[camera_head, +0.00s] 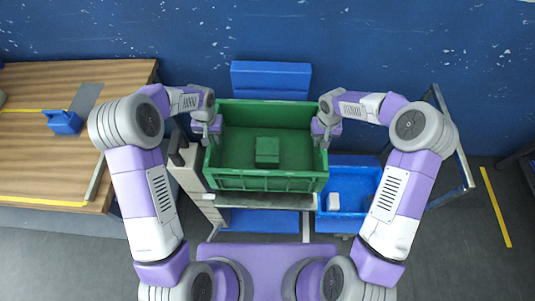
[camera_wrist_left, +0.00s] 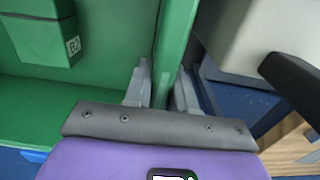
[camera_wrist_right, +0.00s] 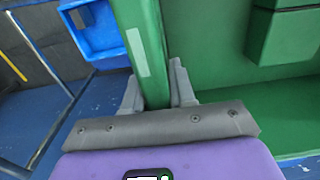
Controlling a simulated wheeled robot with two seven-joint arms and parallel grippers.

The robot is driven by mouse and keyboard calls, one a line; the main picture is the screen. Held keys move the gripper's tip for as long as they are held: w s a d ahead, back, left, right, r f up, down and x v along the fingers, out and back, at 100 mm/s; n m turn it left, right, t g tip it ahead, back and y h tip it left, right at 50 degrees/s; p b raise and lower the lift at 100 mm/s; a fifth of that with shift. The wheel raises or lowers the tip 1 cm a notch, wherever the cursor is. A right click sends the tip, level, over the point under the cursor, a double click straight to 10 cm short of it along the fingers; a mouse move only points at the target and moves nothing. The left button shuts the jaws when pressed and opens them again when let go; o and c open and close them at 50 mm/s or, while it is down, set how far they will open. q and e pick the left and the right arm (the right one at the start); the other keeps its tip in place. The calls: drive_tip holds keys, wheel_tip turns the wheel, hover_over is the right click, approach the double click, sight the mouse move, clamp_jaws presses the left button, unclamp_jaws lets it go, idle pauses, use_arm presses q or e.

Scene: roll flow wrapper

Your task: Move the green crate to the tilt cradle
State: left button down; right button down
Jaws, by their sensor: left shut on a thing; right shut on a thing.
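The green crate (camera_head: 266,181) is in the middle of the head view, with a small green block (camera_head: 267,149) inside it. My left gripper (camera_head: 212,137) is shut on the crate's left wall. In the left wrist view its fingers (camera_wrist_left: 162,90) stand on both sides of the green wall (camera_wrist_left: 174,45). My right gripper (camera_head: 322,138) is shut on the crate's right wall. In the right wrist view its fingers (camera_wrist_right: 160,88) straddle that wall (camera_wrist_right: 143,45). The block in the left wrist view carries a "B2" label. I cannot make out which structure is the tilt cradle.
A wooden table (camera_head: 110,85) with a blue object (camera_head: 64,122) on it stands at the left. A blue bin (camera_head: 349,190) holding a white item (camera_head: 333,201) is right of the crate. A grey frame (camera_head: 265,201) is beneath the crate. A blue panel (camera_head: 271,77) is behind it.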

sight(211, 147)
idle(0.4)
